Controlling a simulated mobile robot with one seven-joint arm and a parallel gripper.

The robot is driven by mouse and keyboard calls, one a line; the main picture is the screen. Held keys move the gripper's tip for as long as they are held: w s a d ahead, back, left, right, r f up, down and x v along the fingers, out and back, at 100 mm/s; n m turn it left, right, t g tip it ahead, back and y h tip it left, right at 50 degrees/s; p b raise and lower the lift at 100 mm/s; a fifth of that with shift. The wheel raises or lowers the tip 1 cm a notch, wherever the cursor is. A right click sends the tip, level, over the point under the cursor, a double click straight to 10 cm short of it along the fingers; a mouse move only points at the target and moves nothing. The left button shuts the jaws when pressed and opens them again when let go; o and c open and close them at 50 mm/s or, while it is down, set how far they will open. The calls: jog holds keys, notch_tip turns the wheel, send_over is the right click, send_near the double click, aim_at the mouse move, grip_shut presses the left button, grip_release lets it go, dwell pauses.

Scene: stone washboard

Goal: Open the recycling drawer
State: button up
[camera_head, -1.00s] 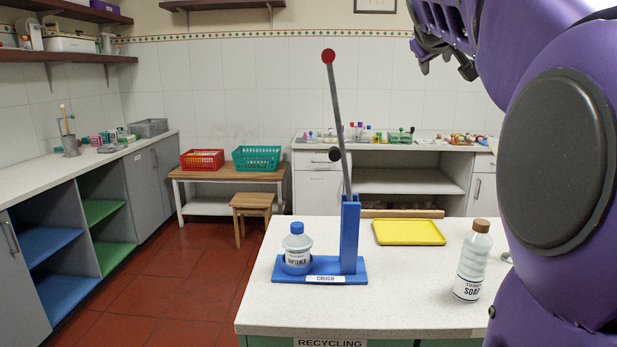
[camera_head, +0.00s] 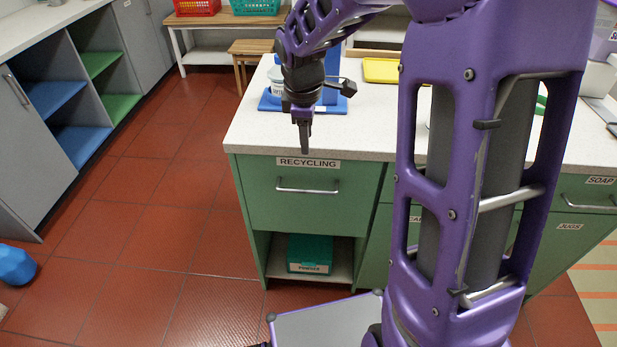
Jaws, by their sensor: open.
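The recycling drawer (camera_head: 307,209) is a green front in the upper left of the island counter, flush with its frame. A white label reading "RECYCLING" (camera_head: 308,163) sits at its top. Its silver bar handle (camera_head: 307,189) runs level below the label. My gripper (camera_head: 305,144) points down in front of the counter's front edge, above the label and handle and apart from the handle. It is open with nothing between its fingers; seen nearly edge-on, the fingers overlap in this view.
The white countertop (camera_head: 252,134) carries a blue crusher base (camera_head: 270,103) and a yellow tray (camera_head: 382,70). Below the drawer, an open shelf holds a green box (camera_head: 310,254). Red tiled floor is free to the left; a blue object (camera_head: 14,265) lies at the far left.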

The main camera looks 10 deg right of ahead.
jog(key=b, duration=0.4)
send_near(306, 186)
jog(key=s+f, duration=0.3)
jog(key=f, duration=0.1)
jog(key=shift+a+f, duration=0.15)
jog(key=shift+a, duration=0.1)
jog(key=shift+c, duration=0.3)
grip_shut()
dwell(0.8)
